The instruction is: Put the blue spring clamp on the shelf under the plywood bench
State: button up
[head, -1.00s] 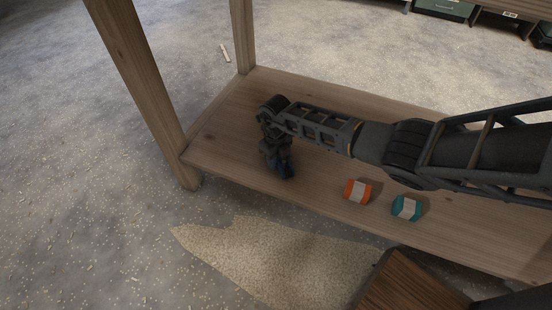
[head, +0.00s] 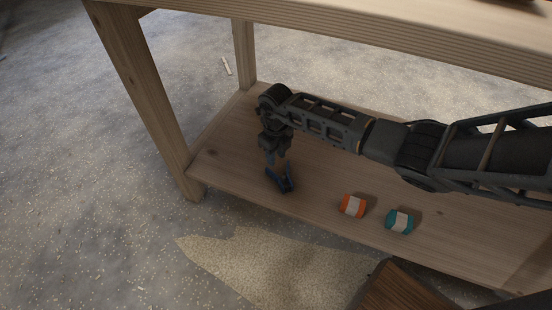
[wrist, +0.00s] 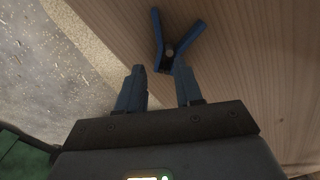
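The blue spring clamp (head: 281,180) lies on the wooden shelf (head: 318,196) under the plywood bench (head: 350,30), near the shelf's front left part. In the wrist view the clamp (wrist: 171,42) rests on the wood with its two arms spread in a V, just beyond my fingertips. My gripper (head: 274,158) is above and just behind the clamp in the head view. In the wrist view its two fingers (wrist: 160,72) are apart with nothing held between them.
An orange and white block (head: 352,206) and a teal and white block (head: 399,221) sit on the shelf to the right of the clamp. A bench leg (head: 150,100) stands to the left. A brown wooden surface (head: 405,288) is at the bottom, in front of the shelf.

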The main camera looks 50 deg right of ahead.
jog(key=shift+r, duration=0.65)
jog(key=shift+a, duration=0.15)
